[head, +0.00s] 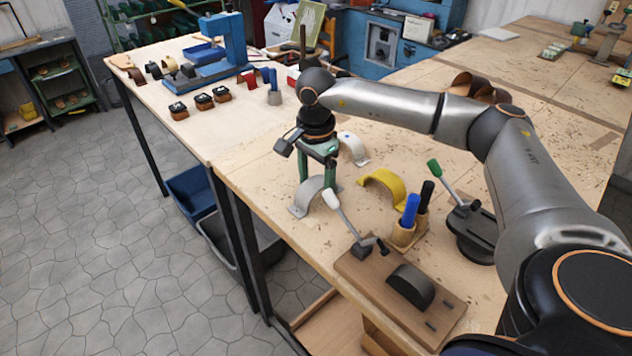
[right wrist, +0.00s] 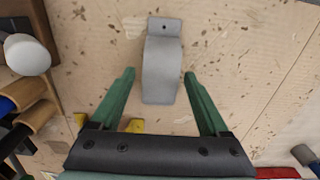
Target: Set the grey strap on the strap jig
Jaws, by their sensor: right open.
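The grey strap (head: 304,196) is an arched band with flat, holed end tabs, standing on the bench near its left edge. My right gripper (head: 317,180) is above it, pointing down, with green fingers spread. In the right wrist view the grey strap (right wrist: 162,68) lies between the two open fingertips (right wrist: 159,75), with a gap on each side. The strap jig (head: 374,287) is a wooden board at the front of the bench, bearing a dark half-round form (head: 411,287) and a toggle clamp with a white handle (head: 335,203) raised. The form is bare. My left gripper is out of view.
A yellow strap (head: 385,183) and a white strap (head: 354,149) stand close by. A wooden holder (head: 404,236) with blue and black handles is behind the jig. A green-handled clamp device (head: 475,226) is to its right. The bench's left edge is near the grey strap.

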